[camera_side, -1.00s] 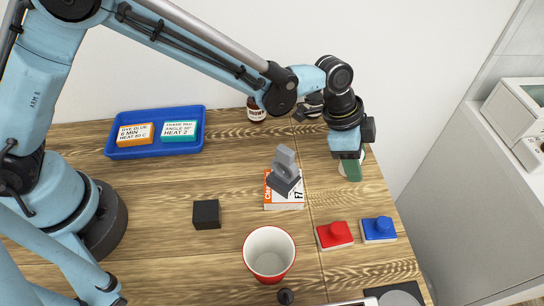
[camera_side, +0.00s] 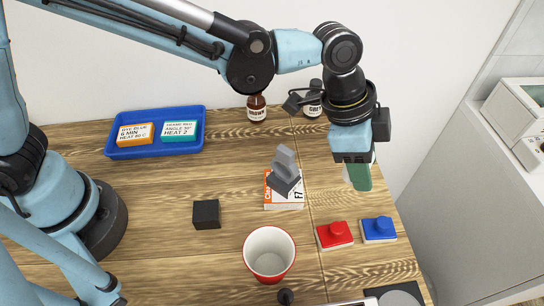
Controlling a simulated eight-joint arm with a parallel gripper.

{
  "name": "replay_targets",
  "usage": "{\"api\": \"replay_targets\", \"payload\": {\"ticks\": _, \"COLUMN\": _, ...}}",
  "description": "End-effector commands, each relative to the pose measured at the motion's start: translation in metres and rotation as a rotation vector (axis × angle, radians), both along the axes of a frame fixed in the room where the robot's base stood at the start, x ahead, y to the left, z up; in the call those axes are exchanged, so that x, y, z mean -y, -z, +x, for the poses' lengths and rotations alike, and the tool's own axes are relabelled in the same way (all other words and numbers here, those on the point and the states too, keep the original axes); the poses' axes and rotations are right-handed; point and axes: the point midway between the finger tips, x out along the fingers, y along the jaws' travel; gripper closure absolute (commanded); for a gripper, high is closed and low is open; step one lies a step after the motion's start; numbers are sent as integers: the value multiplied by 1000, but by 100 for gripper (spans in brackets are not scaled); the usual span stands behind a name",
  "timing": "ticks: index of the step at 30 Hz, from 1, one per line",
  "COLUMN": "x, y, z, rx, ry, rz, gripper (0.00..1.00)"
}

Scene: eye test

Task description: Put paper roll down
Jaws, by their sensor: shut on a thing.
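My gripper (camera_side: 356,160) is at the right of the table, pointing down. It is shut on what looks like the paper roll (camera_side: 360,177), of which a green face and narrow white edges show just below the jaws. The upper part of the roll is hidden by the gripper. Whether its lower end touches the table cannot be told from this view.
Red (camera_side: 334,235) and blue (camera_side: 378,228) knobbed blocks lie in front of the gripper. A grey part (camera_side: 286,170) stands on a white-orange box (camera_side: 284,199). A cup (camera_side: 269,253), black cube (camera_side: 206,214), blue tray (camera_side: 157,151), brown bottle (camera_side: 256,108) and grey-labelled bottle (camera_side: 313,105) stand around.

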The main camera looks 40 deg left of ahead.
Motion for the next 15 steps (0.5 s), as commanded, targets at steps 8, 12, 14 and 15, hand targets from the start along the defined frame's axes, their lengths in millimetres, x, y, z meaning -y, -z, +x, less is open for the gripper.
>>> {"api": "replay_targets", "payload": {"ticks": 8, "x": 12, "y": -20, "z": -30, "rx": 1, "ry": -4, "rz": -1, "gripper": 89}}
{"api": "replay_targets", "payload": {"ticks": 12, "x": -5, "y": -22, "z": -17, "rx": 0, "ry": -47, "rz": 0, "gripper": 89}}
{"api": "replay_targets", "payload": {"ticks": 14, "x": -21, "y": -22, "z": -4, "rx": 0, "ry": -80, "rz": 0, "gripper": 89}}
{"api": "replay_targets", "payload": {"ticks": 15, "x": -34, "y": -22, "z": 5, "rx": 0, "ry": -106, "rz": 0, "gripper": 89}}
